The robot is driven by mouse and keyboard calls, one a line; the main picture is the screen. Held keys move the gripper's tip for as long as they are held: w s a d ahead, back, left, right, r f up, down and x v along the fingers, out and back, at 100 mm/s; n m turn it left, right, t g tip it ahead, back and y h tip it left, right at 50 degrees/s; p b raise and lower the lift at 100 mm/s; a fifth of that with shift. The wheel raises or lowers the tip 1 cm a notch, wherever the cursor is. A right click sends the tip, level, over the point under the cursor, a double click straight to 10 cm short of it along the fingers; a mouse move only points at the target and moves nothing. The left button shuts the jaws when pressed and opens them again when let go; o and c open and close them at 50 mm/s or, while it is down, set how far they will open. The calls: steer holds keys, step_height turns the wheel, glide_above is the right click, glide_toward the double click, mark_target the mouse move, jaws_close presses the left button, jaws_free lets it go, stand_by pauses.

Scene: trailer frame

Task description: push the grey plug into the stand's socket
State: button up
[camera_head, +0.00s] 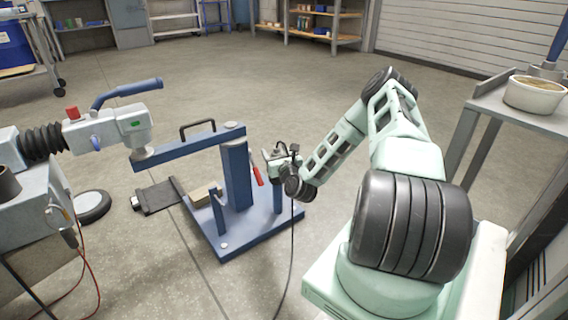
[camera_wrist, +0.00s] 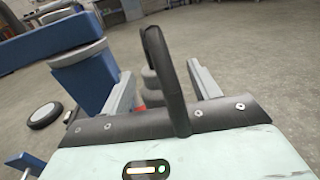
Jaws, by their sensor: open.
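The blue stand (camera_head: 237,175) has an upright post, a base plate on the floor and a long arm at the top; its post and arm fill the upper left of the wrist view (camera_wrist: 85,72). My gripper (camera_head: 268,157) is just right of the post. In the wrist view my gripper (camera_wrist: 162,88) is open, with one finger on each side of a grey rounded part (camera_wrist: 150,88), seemingly the grey plug. A black cable (camera_wrist: 170,75) arches in front of it and hides much of it. The socket is not clearly visible, and I cannot tell whether the plug is in it.
The cable (camera_head: 290,235) hangs from my gripper to the floor. A red lever (camera_head: 257,174) sits by the post. The trailer coupling (camera_head: 112,128) is left, its end by the stand's arm. A shelf with a white bowl (camera_head: 535,95) stands right. The floor behind is free.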

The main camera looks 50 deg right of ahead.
steer(key=p+v, duration=0.6)
steer(key=v, duration=1)
steer(key=shift+s, duration=0.35)
steer(key=w+a+r+n+g+y+p, duration=0.25)
steer(key=w+a+n+y, duration=0.45)
steer(key=n, duration=0.4)
steer(key=w+a+r+n+g+y+p, duration=0.15)
steer(key=w+a+r+n+y, duration=0.3)
steer(key=a+n, duration=0.5)
steer(key=s+a+r+n+g+p, duration=0.1)
steer(key=s+a+r+n+g, duration=0.3)
steer(key=a+n, duration=0.35)
steer(key=s+a+r+n+g, duration=0.1)
steer(key=a+r+n+g, duration=0.2)
steer(key=a+r+n, duration=0.45)
steer(key=s+a+r+n+g+h+p, duration=0.1)
steer(key=s+a+r+n+g, duration=0.15)
steer(key=s+r+n, duration=0.4)
steer(key=s+a+r+n+g+p, duration=0.1)
steer(key=s+a+r+n, duration=0.25)
steer(key=s, duration=0.55)
steer(key=s+a+r+n+g+h+p, duration=0.1)
steer(key=s+a+r+n, duration=0.35)
steer(key=s, duration=0.35)
step_height(320, 180, up, 38)
steer(key=p, duration=3.7)
steer(key=shift+w+d+m+p, duration=0.2)
steer(key=shift+d+m+p, duration=0.05)
steer(key=shift+m+p, duration=0.15)
